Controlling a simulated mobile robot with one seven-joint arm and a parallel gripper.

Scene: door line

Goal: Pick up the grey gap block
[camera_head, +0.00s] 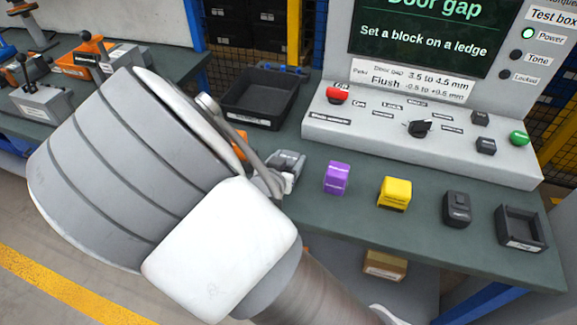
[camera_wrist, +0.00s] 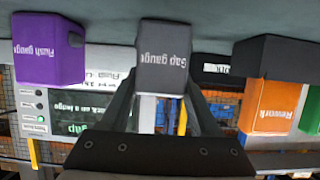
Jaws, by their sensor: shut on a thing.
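The grey gap block (camera_wrist: 163,62), marked "Gap gauge", sits between my gripper's fingers in the wrist view, which looks upside down. My gripper (camera_wrist: 162,97) is shut on it, one dark finger along each side. In the head view the grey block (camera_head: 290,160) shows partly at the end of my arm, left of the purple block (camera_head: 337,178); my wrist and arm hide much of the gripper there. The block is at or very close to the green bench top; I cannot tell whether it touches.
A yellow block (camera_head: 395,193), a dark block (camera_head: 457,208) and a small black tray (camera_head: 520,229) stand rightward on the bench. A black bin (camera_head: 262,97) and the sloped control panel (camera_head: 400,130) stand behind. In the wrist view, an orange thing marked "Rework" (camera_wrist: 268,106) is on the right.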

